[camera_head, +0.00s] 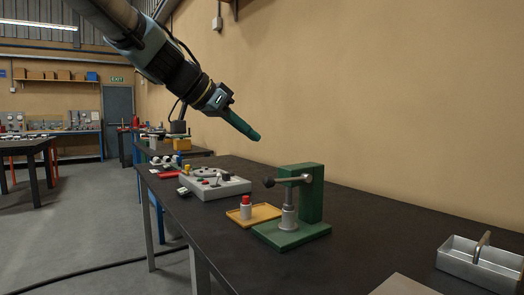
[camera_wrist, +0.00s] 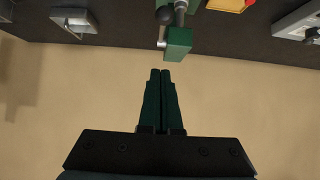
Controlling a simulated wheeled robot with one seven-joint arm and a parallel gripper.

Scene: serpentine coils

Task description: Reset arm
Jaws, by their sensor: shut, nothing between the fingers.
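My gripper (camera_head: 255,136) has green fingers and is shut and empty. In the head view it hangs in the air above the table, pointing down to the right, above and left of the green press (camera_head: 311,196). In the wrist view my gripper (camera_wrist: 161,72) has its fingers together in front of the tan wall. The top of the green press (camera_wrist: 179,42) shows just beyond the fingertips, apart from them.
The dark table (camera_head: 365,228) holds a yellow tray (camera_head: 267,213) with a red-topped cylinder (camera_head: 246,207), a grey control panel (camera_head: 215,185) and a metal tote (camera_head: 480,264). The tan wall (camera_head: 350,90) runs behind the table. Air around my gripper is free.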

